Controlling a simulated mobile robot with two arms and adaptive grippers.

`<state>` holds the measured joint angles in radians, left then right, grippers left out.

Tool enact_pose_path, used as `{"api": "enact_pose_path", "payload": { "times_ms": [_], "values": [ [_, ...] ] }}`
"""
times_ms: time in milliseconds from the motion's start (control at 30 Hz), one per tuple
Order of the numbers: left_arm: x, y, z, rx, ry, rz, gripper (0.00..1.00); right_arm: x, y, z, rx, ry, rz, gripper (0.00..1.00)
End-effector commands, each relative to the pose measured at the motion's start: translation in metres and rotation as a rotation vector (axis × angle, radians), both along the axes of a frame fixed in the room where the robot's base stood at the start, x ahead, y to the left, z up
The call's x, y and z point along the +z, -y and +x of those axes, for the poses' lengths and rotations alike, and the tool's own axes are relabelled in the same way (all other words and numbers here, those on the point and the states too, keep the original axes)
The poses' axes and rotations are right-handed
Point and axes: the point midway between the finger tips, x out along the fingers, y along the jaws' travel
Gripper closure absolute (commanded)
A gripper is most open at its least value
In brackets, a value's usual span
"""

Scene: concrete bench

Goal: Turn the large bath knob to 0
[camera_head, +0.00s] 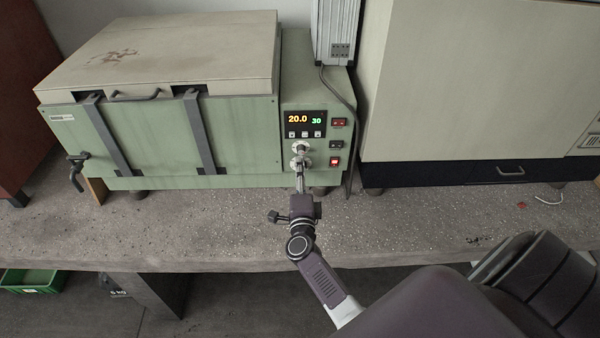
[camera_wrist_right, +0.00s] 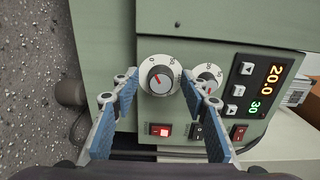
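The bath is a pale green box (camera_head: 245,150) with a lid and a control panel at its right. The large bath knob (camera_wrist_right: 161,79) is a grey cap on a white dial, central in the right wrist view. A red mark shows on its cap; its exact reading is too small to tell. My right gripper (camera_head: 300,168) reaches the lower panel and partly hides the knobs in the head view. In the right wrist view its blue-padded fingers (camera_wrist_right: 158,82) are open, one each side of the large knob, with gaps visible. My left gripper is not in view.
A smaller knob (camera_wrist_right: 209,83) sits close beside the right-hand finger in the wrist view. Rocker switches (camera_wrist_right: 160,130) and a lit display (camera_head: 305,120) are on the panel. A grey cable (camera_head: 345,95) hangs right of it.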

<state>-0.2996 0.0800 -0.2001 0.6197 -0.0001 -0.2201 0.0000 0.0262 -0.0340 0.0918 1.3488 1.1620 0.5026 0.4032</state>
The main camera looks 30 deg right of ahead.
Motion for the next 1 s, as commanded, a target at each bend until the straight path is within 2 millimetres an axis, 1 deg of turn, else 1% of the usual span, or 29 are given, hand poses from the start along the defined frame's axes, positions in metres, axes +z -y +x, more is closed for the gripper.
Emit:
{"api": "enact_pose_path", "payload": {
  "times_ms": [167, 267, 367, 700, 900, 1000],
  "values": [
    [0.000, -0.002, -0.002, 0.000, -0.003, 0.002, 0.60, 0.000, -0.001, -0.001, -0.001, 0.001, 0.001, 0.59],
    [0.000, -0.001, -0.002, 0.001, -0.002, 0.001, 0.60, 0.000, -0.005, -0.008, 0.000, 0.001, 0.002, 0.59],
    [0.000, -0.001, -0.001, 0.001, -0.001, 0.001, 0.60, -0.001, -0.013, -0.021, -0.001, 0.000, 0.004, 0.59],
    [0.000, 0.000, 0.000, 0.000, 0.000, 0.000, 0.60, -0.001, -0.048, -0.079, 0.000, -0.001, 0.002, 0.59],
    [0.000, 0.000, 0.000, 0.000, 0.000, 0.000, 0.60, 0.000, -0.060, -0.098, 0.000, -0.001, 0.000, 0.59],
    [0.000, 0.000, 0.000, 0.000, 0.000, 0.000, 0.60, 0.000, -0.062, -0.102, 0.000, 0.001, -0.001, 0.59]
  ]
}}
